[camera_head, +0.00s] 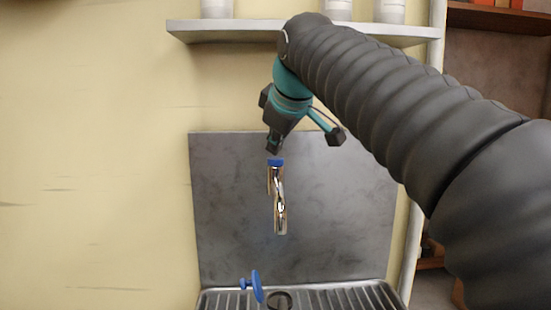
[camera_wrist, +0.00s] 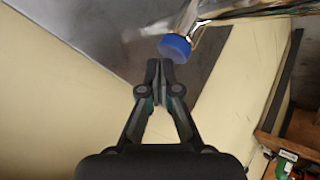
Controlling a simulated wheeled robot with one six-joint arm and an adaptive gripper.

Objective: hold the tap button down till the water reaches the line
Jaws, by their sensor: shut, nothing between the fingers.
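A chrome tap (camera_head: 280,212) stands out from a grey metal splash plate, with a blue button (camera_head: 275,162) on its top. My gripper (camera_head: 273,149) is shut and empty, pointing down just above the button. In the wrist view the fingertips (camera_wrist: 160,68) are together, close to the blue button (camera_wrist: 174,47), with a small gap in the picture. I cannot tell for sure whether they touch it. No water stream shows below the spout. No fill line can be made out.
Below the tap is a ribbed metal drip tray (camera_head: 345,296) with a dark round ring (camera_head: 279,300) in it. A blue handle-like piece (camera_head: 257,286) stands left of the ring. A shelf (camera_head: 220,32) with white containers runs above. Plain wall lies left.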

